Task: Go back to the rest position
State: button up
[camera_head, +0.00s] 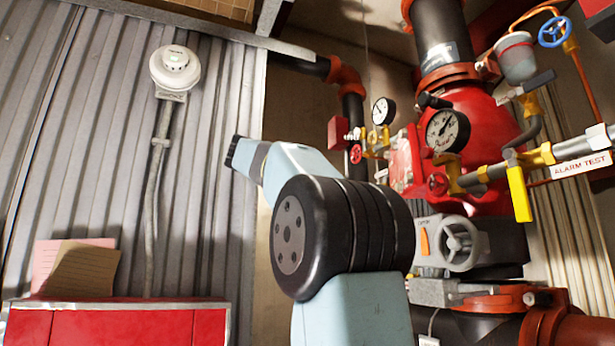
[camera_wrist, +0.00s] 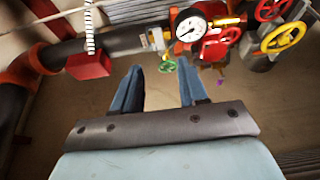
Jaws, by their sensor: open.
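My gripper (camera_wrist: 160,88) shows in the wrist view with its two blue fingers apart and nothing between them. The fingers point toward a brown wall with pipes and valves beyond. In the head view my arm rises from the bottom centre and bends up to the left, in front of the valve assembly. The fingers cannot be made out in the head view.
A red valve body (camera_head: 478,140) with gauges fills the right, close beside my arm. A grey handwheel (camera_head: 460,242) is at its lower front. A white detector (camera_head: 175,68) hangs on the corrugated wall. A red cabinet (camera_head: 120,325) with papers stands lower left.

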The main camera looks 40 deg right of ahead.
dwell(0.3)
jog(key=s+a+f+t+y, duration=0.1)
jog(key=f+y, duration=0.2)
jog(key=f, duration=0.4)
jog(key=s+a+f+n+t+y, duration=0.1)
jog(key=s+f+y, duration=0.1)
jog(key=f, duration=0.5)
jog(key=s+a+f+t+y, duration=0.1)
jog(key=a+f+y, duration=0.15)
jog(key=f, duration=0.45)
jog(key=s+a+f+m+y, duration=0.1)
jog(key=s+a+f+y, duration=0.2)
jog(key=s+a+f, duration=0.3)
jog(key=s+a+f+m+y, duration=0.1)
jog(key=s+a+f+y, duration=0.3)
jog(key=f, duration=1.2)
jog(key=s+a+f+m+y, duration=0.1)
jog(key=s+a+f+y, duration=0.2)
jog(key=s+a+f, duration=0.6)
notch_tip(320, 180, down, 2)
jog(key=shift+s+a, duration=0.35)
jog(key=shift+a, duration=0.9)
